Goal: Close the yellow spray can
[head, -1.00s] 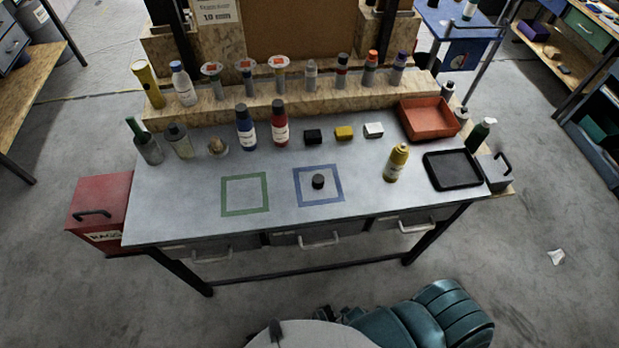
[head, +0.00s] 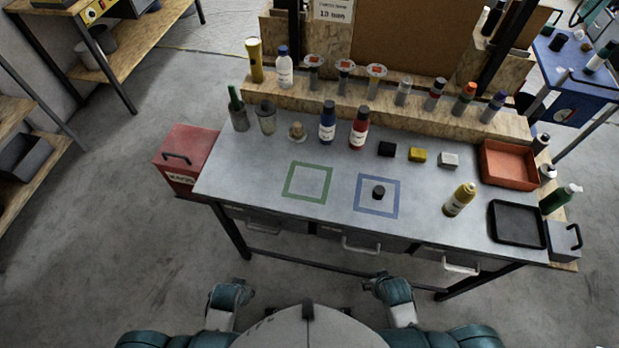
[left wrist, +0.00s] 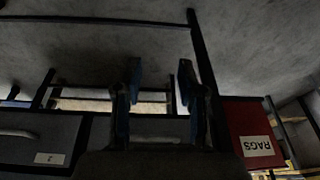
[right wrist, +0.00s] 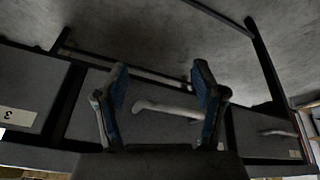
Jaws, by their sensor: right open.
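The yellow spray can (head: 459,199) stands upright on the grey table, right of the blue taped square. Its top looks yellow; details are too small to tell. A small black cap (head: 378,192) sits inside the blue square (head: 361,210). My left gripper shows in the left wrist view (left wrist: 160,85) with its two fingers apart and nothing between them, below the table in front of the drawers. My right gripper shows in the right wrist view (right wrist: 160,95), open and empty, in front of a drawer handle. Both grippers are well away from the can.
A green taped square (head: 290,181) is left of the blue one. Blue (head: 327,124) and red (head: 359,129) bottles, small blocks, an orange tray (head: 508,164) and a black tray (head: 518,224) stand around. A red rags box (head: 186,160) hangs at the left. The front middle tabletop is clear.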

